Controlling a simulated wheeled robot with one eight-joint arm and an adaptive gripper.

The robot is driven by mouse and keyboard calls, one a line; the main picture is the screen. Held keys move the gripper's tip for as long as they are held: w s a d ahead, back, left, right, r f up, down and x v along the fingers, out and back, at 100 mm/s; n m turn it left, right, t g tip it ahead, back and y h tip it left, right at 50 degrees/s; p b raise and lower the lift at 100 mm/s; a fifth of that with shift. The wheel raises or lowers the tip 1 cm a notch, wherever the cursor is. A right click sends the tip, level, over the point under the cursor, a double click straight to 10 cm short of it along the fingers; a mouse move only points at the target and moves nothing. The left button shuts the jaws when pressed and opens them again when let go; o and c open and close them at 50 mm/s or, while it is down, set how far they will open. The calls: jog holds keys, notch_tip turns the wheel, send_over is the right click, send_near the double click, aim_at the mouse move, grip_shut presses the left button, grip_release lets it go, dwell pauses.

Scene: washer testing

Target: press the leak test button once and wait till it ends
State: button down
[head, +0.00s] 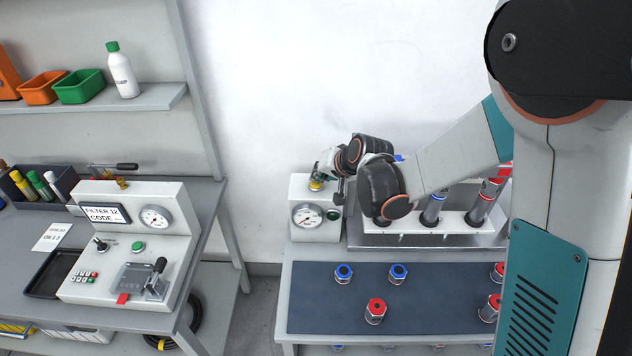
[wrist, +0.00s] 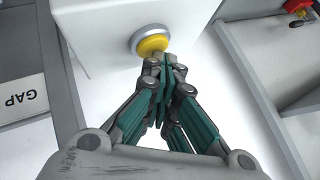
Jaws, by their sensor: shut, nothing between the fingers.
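The gripper is shut and empty. No readable button label shows.
A rack (head: 465,219) holding cylinders stands right of the box, beneath my arm. Blue and red capped parts sit on the blue bench top (head: 330,310). At left, a test panel (head: 183,205) has a green button (head: 138,247) and a "FILTER 12 CODE" display.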

aim_at(321, 183)
jog(key=shift+r+p, duration=1.65)
jog(key=shift+r, duration=1.3)
jog(key=shift+s+d+r, duration=0.2)
jog(key=shift+s+d, duration=0.05)
jog(key=shift+d, duration=0.05)
jog(key=s+d+r+n+h+b, duration=0.1)
jog(key=s+d+r+b, duration=0.15)
jog(key=s+d, duration=0.4)
jog(key=s+d+r+h+b, duration=0.2)
jog(key=s+d+r, duration=0.15)
jog(key=s, duration=0.55)
jog(key=s+d+f+h+b, duration=0.1)
jog(key=s+d+f+b, duration=0.1)
jog(key=s+d, duration=0.2)
jog(key=s+d+f+n+h+b, duration=0.1)
jog(key=s+d, duration=0.3)
jog(key=s, duration=0.7)
jog(key=shift+s+f+b, duration=0.2)
jog(key=shift+f+b, duration=0.2)
jog(key=shift+f, duration=0.4)
